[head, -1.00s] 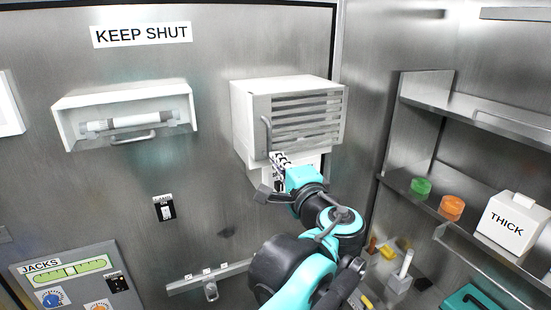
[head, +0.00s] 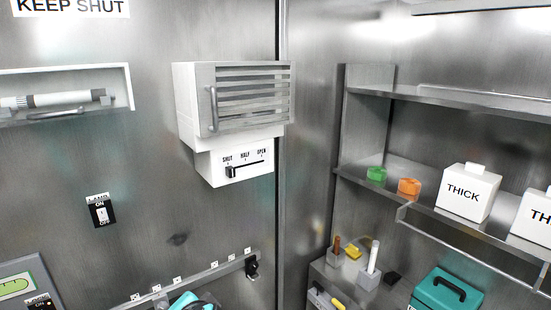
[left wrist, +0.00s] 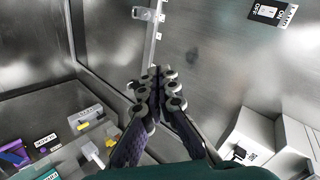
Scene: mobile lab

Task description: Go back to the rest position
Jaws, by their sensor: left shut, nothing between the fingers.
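My left gripper (left wrist: 158,88) shows in the left wrist view with its two dark fingers together and nothing between them. It hangs in free air, with the metal wall and the corner behind it. In the head view only a small teal and black piece of my arm shows at the bottom edge; the gripper itself is not visible there. My right gripper is in neither view. The white vent unit (head: 186,110) on the wall stands clear of my arm. Its slider (head: 231,172) sits at the SHUT end.
A rail (head: 205,275) with a black knob (head: 252,268) runs low on the wall near my arm. A shelf (head: 440,212) at right holds a green piece (head: 376,174), an orange piece (head: 409,187) and a THICK box (head: 466,195). A teal case (head: 445,292) stands below.

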